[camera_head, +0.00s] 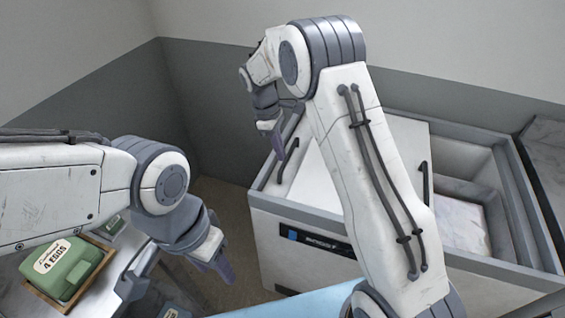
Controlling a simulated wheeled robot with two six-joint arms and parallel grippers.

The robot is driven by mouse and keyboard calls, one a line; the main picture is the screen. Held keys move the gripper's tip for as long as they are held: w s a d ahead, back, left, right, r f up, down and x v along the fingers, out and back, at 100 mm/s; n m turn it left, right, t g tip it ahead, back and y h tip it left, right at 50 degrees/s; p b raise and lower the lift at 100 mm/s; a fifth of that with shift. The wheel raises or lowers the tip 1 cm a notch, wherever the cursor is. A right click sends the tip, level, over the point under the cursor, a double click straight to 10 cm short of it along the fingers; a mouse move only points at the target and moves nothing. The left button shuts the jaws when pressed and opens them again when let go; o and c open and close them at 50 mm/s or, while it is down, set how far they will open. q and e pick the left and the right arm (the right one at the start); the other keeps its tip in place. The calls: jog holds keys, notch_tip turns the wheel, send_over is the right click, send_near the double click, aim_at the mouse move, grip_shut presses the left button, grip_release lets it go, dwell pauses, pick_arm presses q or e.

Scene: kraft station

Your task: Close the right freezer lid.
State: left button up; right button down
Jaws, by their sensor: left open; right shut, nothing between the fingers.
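The chest freezer (300,262) is white with a grey rim and stands at the right. A white lid panel (318,185) covers its left part, with a black handle (425,182) at the panel's right edge. The right part is open and shows the inside (470,190). My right arm crosses in front of the lid and hides its middle. My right gripper (279,152) is shut and empty, pointing down at the freezer's left end; I cannot tell whether it touches anything. My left gripper (222,268) is open and empty, away from the freezer at its left.
A green egg carton (68,268) sits in a wooden tray (98,254) on the counter at the lower left. A blue surface (310,301) lies at the front. A dark counter (548,160) adjoins the freezer's right. Grey walls stand close behind.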

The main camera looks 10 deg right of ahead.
jog(key=p+x, duration=0.1)
jog(key=x, duration=0.8)
jog(key=shift+s+a+p, duration=0.1)
jog(key=shift+p, duration=0.25)
